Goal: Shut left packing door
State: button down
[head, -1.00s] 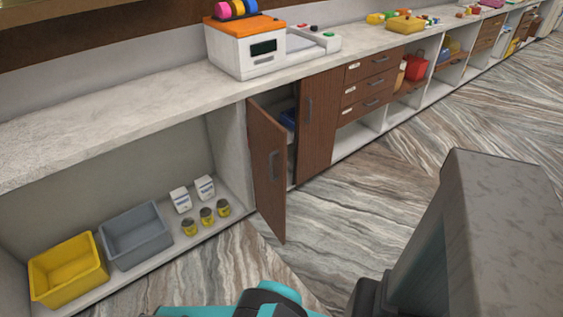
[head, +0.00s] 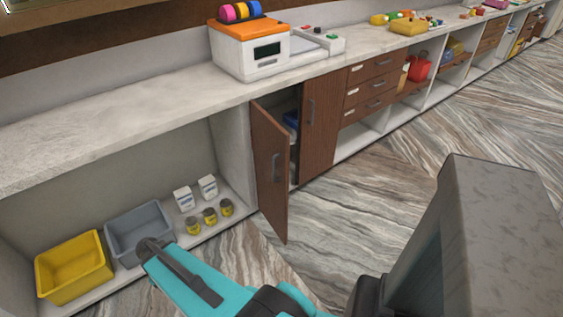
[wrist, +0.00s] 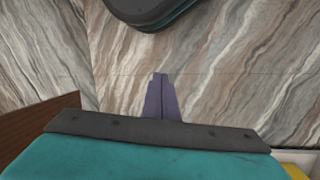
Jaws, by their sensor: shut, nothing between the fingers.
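The left packing door (head: 268,180) is a brown wood panel with a grey handle. It stands open, swung out from the counter front, with a gap behind it. The door to its right (head: 320,130) is closed. My gripper (wrist: 160,76) shows in the wrist view, its two purple-grey fingers together, empty, above the floor. A brown panel (wrist: 35,130) at the left of that view looks like the open door, apart from the fingers. In the head view, my teal arm reaches up-left over the floor; I cannot make out the fingers there.
An open shelf left of the door holds a yellow bin (head: 72,268), a grey bin (head: 138,226), white packets (head: 184,199) and yellow jars (head: 210,217). An orange-topped machine (head: 249,50) stands on the counter. The striped floor (head: 390,185) before the doors is clear.

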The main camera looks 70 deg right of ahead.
jog(key=w+d+r+m+p, duration=0.15)
jog(key=d+r+m, duration=0.5)
jog(key=d, duration=0.75)
jog(key=s+d+r+m+h+p, duration=0.1)
jog(key=s+d+r+m, duration=0.4)
jog(key=d+r, duration=0.7)
jog(key=s+d+r+m+h+p, duration=0.1)
jog(key=s+d+r+m+h, duration=0.1)
jog(key=s+d+r+m, duration=0.3)
jog(key=s+d+r, duration=0.4)
jog(key=d+r, duration=0.4)
jog(key=d, duration=0.4)
jog(key=shift+s+r+p, duration=0.15)
jog(key=shift+r+p, duration=0.05)
jog(key=shift+p, duration=0.15)
jog(key=shift+f, duration=0.15)
jog(key=p, duration=0.2)
send_near(280, 165)
jog(key=s+a+f, duration=0.2)
jog(key=a+f, duration=0.3)
jog(key=shift+s+d+r+p, duration=0.1)
jog(key=shift+s+d+p, duration=0.3)
jog(key=shift+s+d, duration=0.35)
jog(key=shift+s+d+p, duration=0.4)
jog(key=shift+d, duration=0.6)
